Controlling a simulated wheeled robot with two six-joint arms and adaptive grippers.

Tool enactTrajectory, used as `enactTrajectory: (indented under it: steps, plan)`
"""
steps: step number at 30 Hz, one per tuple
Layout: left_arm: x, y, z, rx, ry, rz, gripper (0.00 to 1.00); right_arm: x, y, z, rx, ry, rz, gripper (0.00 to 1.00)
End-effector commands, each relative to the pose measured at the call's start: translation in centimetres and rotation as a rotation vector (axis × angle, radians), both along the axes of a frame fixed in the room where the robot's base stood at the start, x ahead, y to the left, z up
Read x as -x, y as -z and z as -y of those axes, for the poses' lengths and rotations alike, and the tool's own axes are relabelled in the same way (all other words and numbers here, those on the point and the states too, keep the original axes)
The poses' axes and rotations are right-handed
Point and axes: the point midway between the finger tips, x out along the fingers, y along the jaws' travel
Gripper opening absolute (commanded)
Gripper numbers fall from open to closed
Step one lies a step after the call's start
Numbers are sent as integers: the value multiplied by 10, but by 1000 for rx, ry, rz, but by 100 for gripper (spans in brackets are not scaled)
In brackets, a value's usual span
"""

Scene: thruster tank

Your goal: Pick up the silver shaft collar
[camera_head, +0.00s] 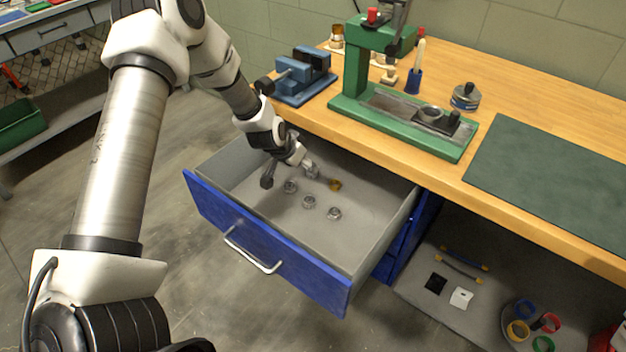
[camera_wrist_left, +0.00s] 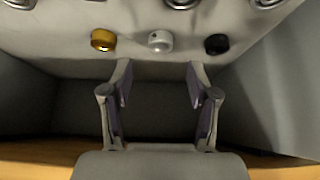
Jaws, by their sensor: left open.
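The silver shaft collar (camera_wrist_left: 160,41) lies on the floor of the open drawer. In the left wrist view it sits between a gold collar (camera_wrist_left: 103,40) and a black collar (camera_wrist_left: 216,44). My left gripper (camera_wrist_left: 158,78) is open and empty, and the silver collar appears just beyond the gap between its fingers, apart from them. In the head view my left gripper (camera_head: 298,165) is down inside the drawer and partly covers the collars there; the gold collar (camera_head: 335,185) shows to its right. My right gripper is not in view.
Several larger silver rings (camera_head: 309,201) lie toward the drawer front. The blue drawer (camera_head: 265,246) has walls around the gripper, and the wooden bench edge (camera_head: 365,152) overhangs its back. A green press (camera_head: 440,143) and a blue vise (camera_head: 303,75) stand on the bench.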

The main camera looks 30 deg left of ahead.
Motion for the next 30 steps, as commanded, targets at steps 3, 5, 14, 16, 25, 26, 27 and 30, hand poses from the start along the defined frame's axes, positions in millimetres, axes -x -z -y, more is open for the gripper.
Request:
enactTrajectory:
  steps: [3, 5, 14, 16, 25, 26, 27, 30]
  plan:
    - [-7, 16, 0, -2, 1, 0, 60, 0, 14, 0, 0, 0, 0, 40]
    - [-11, 25, 0, -3, 2, -1, 60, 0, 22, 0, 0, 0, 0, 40]
    - [-32, 53, 1, -1, 1, 0, 60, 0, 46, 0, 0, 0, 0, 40]
    - [-32, 52, 1, -1, 1, 0, 60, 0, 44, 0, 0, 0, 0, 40]
    - [-32, 52, 1, 0, 0, -1, 6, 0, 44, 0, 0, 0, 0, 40]
    - [-32, 52, 1, 0, 0, -1, 6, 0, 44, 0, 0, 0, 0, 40]
    - [-32, 52, 1, 0, 0, -1, 6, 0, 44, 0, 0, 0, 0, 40]
    - [-31, 52, 1, 0, 0, -1, 6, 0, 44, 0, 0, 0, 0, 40]
